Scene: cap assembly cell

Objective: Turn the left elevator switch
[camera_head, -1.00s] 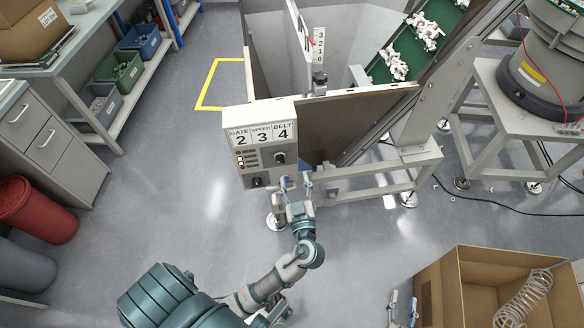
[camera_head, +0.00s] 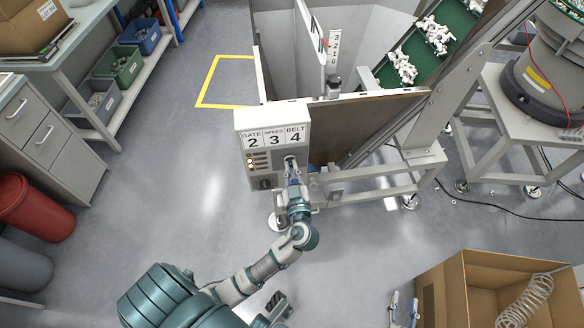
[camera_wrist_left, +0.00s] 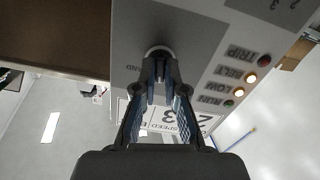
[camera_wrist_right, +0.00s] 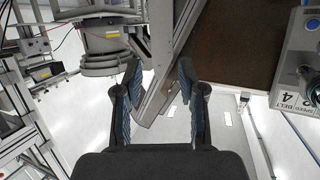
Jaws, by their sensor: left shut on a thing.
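A light grey control panel (camera_head: 272,121) with cards reading GATE 2, SPEED 3 and BELT 4 stands at the middle of the head view. My right gripper (camera_head: 403,309) is apart from the panel, near the cardboard box. It is open and empty in the right wrist view (camera_wrist_right: 158,95).
Lamps labelled TRIP, BELT (camera_wrist_left: 250,77), LOW and RUN sit beside the gripped knob; some glow. A hopper and green conveyor (camera_head: 430,40) with white parts stand behind the panel. An open cardboard box (camera_head: 455,290) is at lower right. The floor left of the panel is clear.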

